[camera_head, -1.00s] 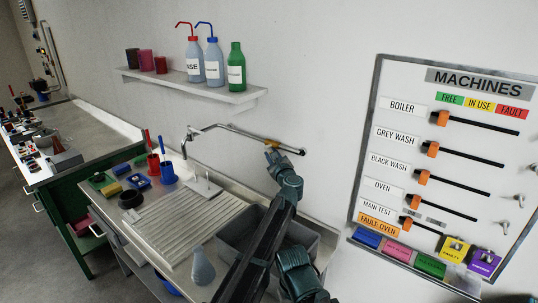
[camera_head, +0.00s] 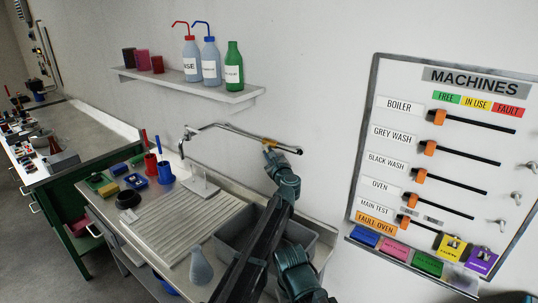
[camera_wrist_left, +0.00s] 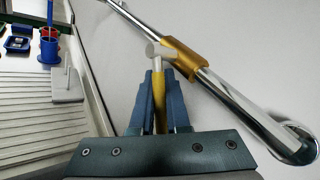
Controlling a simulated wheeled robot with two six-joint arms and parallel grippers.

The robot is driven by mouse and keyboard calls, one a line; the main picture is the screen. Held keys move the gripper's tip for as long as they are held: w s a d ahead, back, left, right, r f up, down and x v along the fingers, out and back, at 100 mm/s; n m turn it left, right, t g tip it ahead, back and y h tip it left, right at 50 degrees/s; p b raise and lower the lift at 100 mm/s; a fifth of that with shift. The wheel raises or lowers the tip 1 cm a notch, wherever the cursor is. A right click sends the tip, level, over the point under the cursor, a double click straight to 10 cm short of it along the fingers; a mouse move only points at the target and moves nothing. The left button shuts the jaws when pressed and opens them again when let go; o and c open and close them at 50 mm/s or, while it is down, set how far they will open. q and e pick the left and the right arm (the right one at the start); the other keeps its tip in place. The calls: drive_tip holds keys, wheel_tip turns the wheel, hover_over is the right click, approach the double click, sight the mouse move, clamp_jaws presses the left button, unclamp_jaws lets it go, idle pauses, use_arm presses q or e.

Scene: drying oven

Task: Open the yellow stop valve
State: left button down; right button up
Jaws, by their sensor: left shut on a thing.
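The yellow stop valve (camera_head: 269,142) sits on a chrome pipe along the wall above the sink. In the left wrist view its gold body (camera_wrist_left: 184,59) wraps the pipe, and a pale stem joins it to a yellow lever (camera_wrist_left: 159,88). My left gripper (camera_head: 270,156) is at the valve, just below the pipe. In the left wrist view its blue fingers (camera_wrist_left: 158,100) are shut on the lever, one on each side. The lever's lower end is hidden between them. My right gripper is not in view.
The chrome pipe (camera_head: 236,132) runs close to the wall above the sink basin (camera_head: 234,238) and ribbed drainboard (camera_head: 200,230). A shelf (camera_head: 195,86) with bottles is up left. The machines board (camera_head: 445,165) hangs at right. Cups and blocks stand on the counter's left.

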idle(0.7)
use_arm(q)
drive_tip(key=g+p, duration=0.1)
drive_tip(key=p, duration=0.1)
drive_tip(key=n+g+h+p, duration=0.1)
drive_tip(key=p, duration=0.1)
drive_tip(key=n+g+p, duration=0.1)
drive_tip(key=p, duration=0.2)
drive_tip(key=shift+s+d+r+h, duration=0.25)
drive_tip(key=shift+d+r+h, duration=0.05)
drive_tip(key=shift+d, duration=0.1)
drive_tip(key=c, duration=1.2)
unclamp_jaws()
drive_tip(key=shift+s, duration=0.2)
